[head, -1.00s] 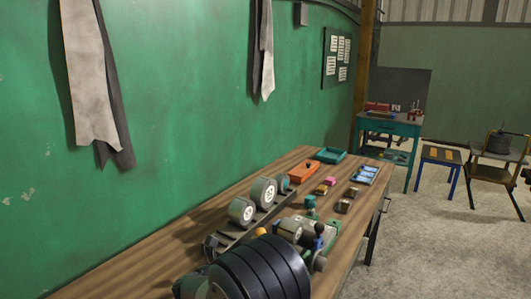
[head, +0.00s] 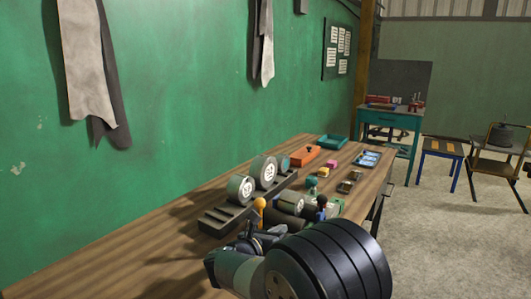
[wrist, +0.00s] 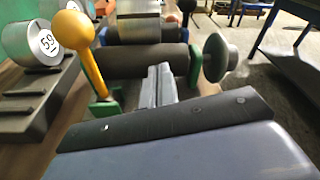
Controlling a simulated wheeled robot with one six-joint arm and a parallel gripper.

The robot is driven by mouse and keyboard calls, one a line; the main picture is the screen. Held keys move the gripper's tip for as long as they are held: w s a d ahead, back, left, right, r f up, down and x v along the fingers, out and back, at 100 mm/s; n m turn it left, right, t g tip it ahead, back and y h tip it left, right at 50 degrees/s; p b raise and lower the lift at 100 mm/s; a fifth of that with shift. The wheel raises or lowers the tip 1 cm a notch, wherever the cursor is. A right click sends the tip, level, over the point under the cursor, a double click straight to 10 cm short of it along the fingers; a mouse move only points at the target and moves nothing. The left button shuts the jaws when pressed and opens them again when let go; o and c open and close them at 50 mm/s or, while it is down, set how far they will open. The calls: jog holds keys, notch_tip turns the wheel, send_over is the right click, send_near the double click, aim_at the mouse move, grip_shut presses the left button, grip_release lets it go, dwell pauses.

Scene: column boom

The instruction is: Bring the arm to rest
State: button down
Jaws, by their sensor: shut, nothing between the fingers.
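My gripper (wrist: 158,86) shows in the wrist view as two grey fingers pressed together, with nothing between them. It points at dark rollers (wrist: 140,60) held in green end brackets. A yellow ball-topped lever (wrist: 80,45) stands just left of the fingers, and a grey round knob (wrist: 218,52) is to their right. In the head view my arm reaches in from the bottom over the near part of the wooden bench (head: 120,258). Its thick black ribbed part hides the bench's near right edge.
A dark rack (head: 232,215) with grey numbered rolls (head: 264,171) stands along the bench. Farther back are an orange block (head: 305,156), a teal tray (head: 332,141) and a blue tray (head: 367,159). A green wall (head: 190,90) borders the left; open floor (head: 440,240) lies right.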

jog(key=shift+s+d+f+m+b, duration=0.2)
jog(key=shift+f+m+b, duration=0.3)
jog(key=shift+b, duration=0.75)
jog(key=shift+s+d+f+m+b, duration=0.15)
jog(key=shift+f+m+b, duration=0.35)
jog(key=shift+b, duration=0.75)
jog(key=shift+w, duration=0.1)
jog(key=shift+r, duration=0.3)
